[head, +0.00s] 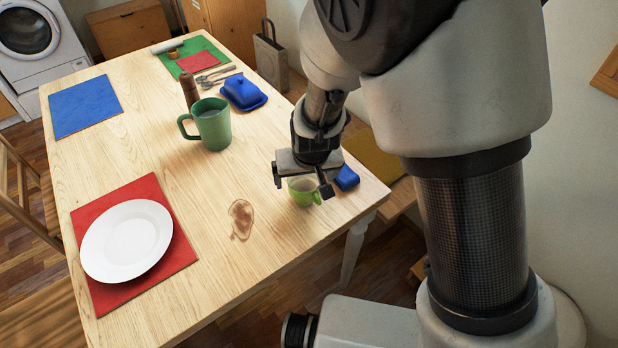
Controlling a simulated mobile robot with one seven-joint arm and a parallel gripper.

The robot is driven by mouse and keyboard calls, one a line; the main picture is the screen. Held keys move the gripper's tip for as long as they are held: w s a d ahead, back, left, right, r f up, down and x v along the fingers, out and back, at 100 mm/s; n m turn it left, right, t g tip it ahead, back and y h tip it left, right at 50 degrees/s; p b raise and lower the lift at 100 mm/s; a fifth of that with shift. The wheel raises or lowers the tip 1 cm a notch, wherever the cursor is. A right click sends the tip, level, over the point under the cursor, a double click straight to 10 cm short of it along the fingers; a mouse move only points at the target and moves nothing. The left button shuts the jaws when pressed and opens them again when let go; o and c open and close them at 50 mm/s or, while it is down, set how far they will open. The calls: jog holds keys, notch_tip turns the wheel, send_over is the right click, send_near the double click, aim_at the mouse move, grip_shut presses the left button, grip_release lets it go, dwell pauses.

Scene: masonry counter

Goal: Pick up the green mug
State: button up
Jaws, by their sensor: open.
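A large green mug (213,128) stands upright on the wooden table (185,240), its handle pointing left. A smaller light green cup (304,197) stands near the table's right edge, partly hidden by my gripper. My gripper (301,182) is open, pointing down at the small cup, with one finger to the cup's left and one at its right in the picture. I cannot tell whether the fingers touch the cup. The large mug is up and left of my gripper, apart from it.
A blue object (346,179) lies just right of the small cup. A brown shaker (189,90) and blue butter dish (243,92) stand behind the large mug. A white plate (126,240) lies on a red mat (108,300). The table's middle is clear except a brown stain (241,218).

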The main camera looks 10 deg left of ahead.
aim_at(305, 180)
jog(key=x, duration=0.3)
jog(key=shift+f, duration=0.15)
jog(key=c, duration=1.2)
jog(key=shift+c, duration=0.3)
